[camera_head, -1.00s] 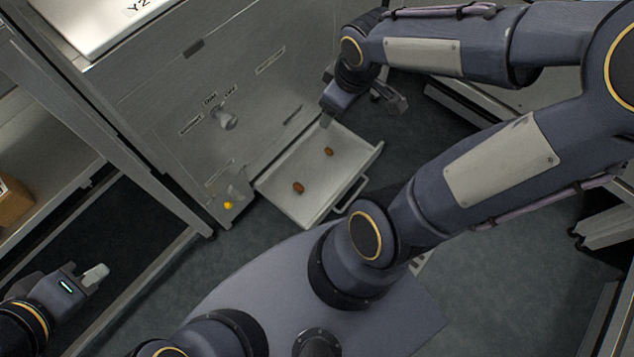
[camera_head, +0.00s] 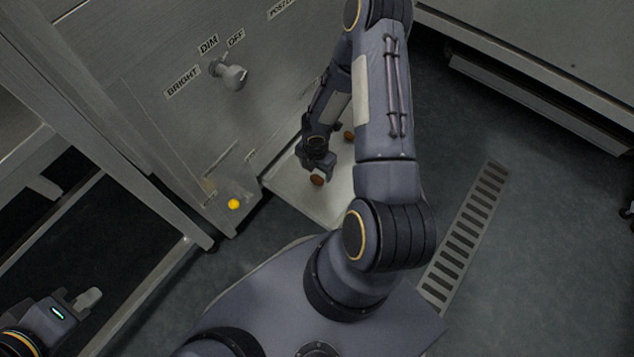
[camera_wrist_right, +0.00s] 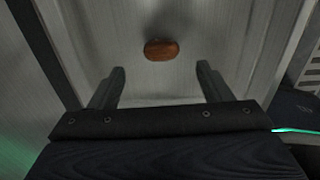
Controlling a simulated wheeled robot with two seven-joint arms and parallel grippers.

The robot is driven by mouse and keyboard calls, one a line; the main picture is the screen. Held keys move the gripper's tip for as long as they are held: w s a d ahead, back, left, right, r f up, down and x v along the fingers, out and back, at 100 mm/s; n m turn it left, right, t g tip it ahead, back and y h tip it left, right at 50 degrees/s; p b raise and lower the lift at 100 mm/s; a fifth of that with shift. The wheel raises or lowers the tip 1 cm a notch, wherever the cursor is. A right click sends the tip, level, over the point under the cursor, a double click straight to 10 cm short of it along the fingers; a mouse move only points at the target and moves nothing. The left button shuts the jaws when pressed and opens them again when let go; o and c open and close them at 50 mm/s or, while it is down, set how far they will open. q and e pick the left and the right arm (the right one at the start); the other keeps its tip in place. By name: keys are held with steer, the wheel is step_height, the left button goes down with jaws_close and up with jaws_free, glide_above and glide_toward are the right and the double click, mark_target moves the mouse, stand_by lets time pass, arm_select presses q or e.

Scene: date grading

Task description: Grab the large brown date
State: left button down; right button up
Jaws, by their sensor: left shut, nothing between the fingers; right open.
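Two brown dates lie in a shallow pale drawer (camera_head: 327,212). The nearer date (camera_head: 317,180) is just below my right gripper (camera_head: 318,168) in the head view; the farther date (camera_head: 349,135) is partly hidden by my right arm. In the right wrist view one reddish-brown oval date (camera_wrist_right: 161,49) lies on the drawer floor, ahead of the open, empty fingers of my right gripper (camera_wrist_right: 161,80) and roughly centred between them. The fingers do not touch it. With both dates partly covered, I cannot compare their sizes now. My left gripper (camera_head: 90,298) is shut and empty, far left.
The metal cabinet front behind the drawer has a knob (camera_head: 231,76) labelled BRIGHT, DIM, OFF. A yellow button (camera_head: 234,204) is left of the drawer. A metal frame leg (camera_head: 150,190) stands between my left gripper and the cabinet. Open floor with a grate (camera_head: 465,235) is at right.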

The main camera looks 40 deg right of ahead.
mark_target(317, 178)
step_height(317, 178, down, 6)
steer(key=b, duration=0.3)
steer(key=shift+d, duration=0.15)
steer(key=c, duration=0.8)
